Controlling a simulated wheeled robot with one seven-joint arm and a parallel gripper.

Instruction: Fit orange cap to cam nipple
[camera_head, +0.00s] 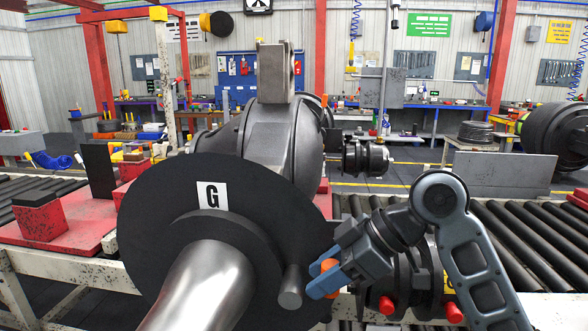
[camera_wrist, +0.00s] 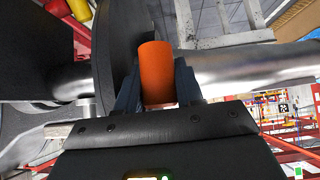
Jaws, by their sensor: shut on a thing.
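My gripper (camera_head: 324,279) is shut on the orange cap (camera_head: 329,266), which shows between its blue fingertips. In the wrist view the cap (camera_wrist: 156,72) stands up between the dark fingers, its far end clear of them. The gripper is just right of the large black disc (camera_head: 150,215) marked G. A short grey stub (camera_head: 291,288) sticks out near the disc's lower right edge, left of the cap and apart from it in the picture. It may be the cam nipple; I cannot tell for sure. No cap shows on the stub.
A shiny shaft (camera_head: 205,285) runs from the disc toward me. Behind the disc stands a large grey axle housing (camera_head: 280,145). Red caps (camera_head: 386,305) sit on a dark part below my wrist. Roller conveyors (camera_head: 535,235) lie to the right, and a red block (camera_head: 38,217) stands left.

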